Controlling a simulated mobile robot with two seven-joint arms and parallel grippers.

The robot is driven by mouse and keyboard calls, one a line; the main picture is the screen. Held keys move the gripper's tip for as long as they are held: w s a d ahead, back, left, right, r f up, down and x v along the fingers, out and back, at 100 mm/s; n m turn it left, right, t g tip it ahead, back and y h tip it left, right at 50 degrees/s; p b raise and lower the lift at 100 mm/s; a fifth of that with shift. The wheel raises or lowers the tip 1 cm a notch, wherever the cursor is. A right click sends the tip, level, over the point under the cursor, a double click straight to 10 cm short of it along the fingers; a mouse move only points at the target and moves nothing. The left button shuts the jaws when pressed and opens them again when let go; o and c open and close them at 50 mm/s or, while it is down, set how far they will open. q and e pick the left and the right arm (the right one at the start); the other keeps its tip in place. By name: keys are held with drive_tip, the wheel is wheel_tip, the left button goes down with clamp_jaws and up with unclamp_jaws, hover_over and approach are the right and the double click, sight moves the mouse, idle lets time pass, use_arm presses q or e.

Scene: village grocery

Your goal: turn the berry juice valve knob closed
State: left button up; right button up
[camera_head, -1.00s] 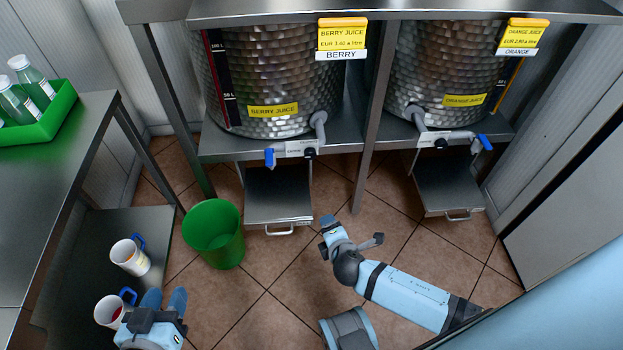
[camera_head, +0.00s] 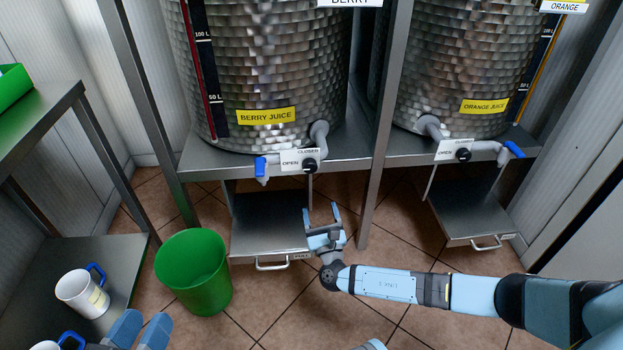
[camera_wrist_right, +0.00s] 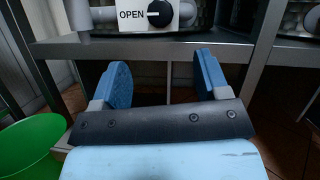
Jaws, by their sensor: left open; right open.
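The berry juice tank (camera_head: 265,70) is a hammered metal drum with a yellow label, on a steel stand. Below its outlet pipe is the black round valve knob (camera_head: 310,165) on a white plate marked OPEN and CLOSED. In the right wrist view the knob (camera_wrist_right: 158,14) shows at the top, with its white pointer line toward OPEN. My right gripper (camera_head: 322,216) is open and empty, below the knob and apart from it; its two blue fingers also show in the right wrist view (camera_wrist_right: 163,84). My left gripper (camera_head: 140,330) is open at the bottom left, partly cut off.
A blue-handled spout (camera_head: 261,167) sits left of the knob, above a steel pull-out tray (camera_head: 268,225). A green bucket (camera_head: 193,271) stands on the floor. A white mug (camera_head: 82,292) is on the low shelf at left. The orange juice tank (camera_head: 460,65) stands at right.

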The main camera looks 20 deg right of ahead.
sight(311, 170)
drive_tip(key=b+x, duration=0.3)
drive_tip(key=x, duration=0.8)
drive_tip(key=shift+w, duration=0.25)
drive_tip(key=shift+w+d+r, duration=0.1)
drive_tip(key=shift+w+r, duration=0.05)
use_arm(q)
drive_tip(key=shift+w+a+m+t, duration=0.3)
drive_tip(key=shift+w+m, duration=0.2)
drive_tip(key=shift+m, duration=0.05)
drive_tip(key=shift+w+a+m+t, duration=0.3)
drive_tip(key=shift+w+m, duration=0.15)
drive_tip(key=shift+m, duration=0.1)
use_arm(e)
drive_tip(key=c, duration=0.9)
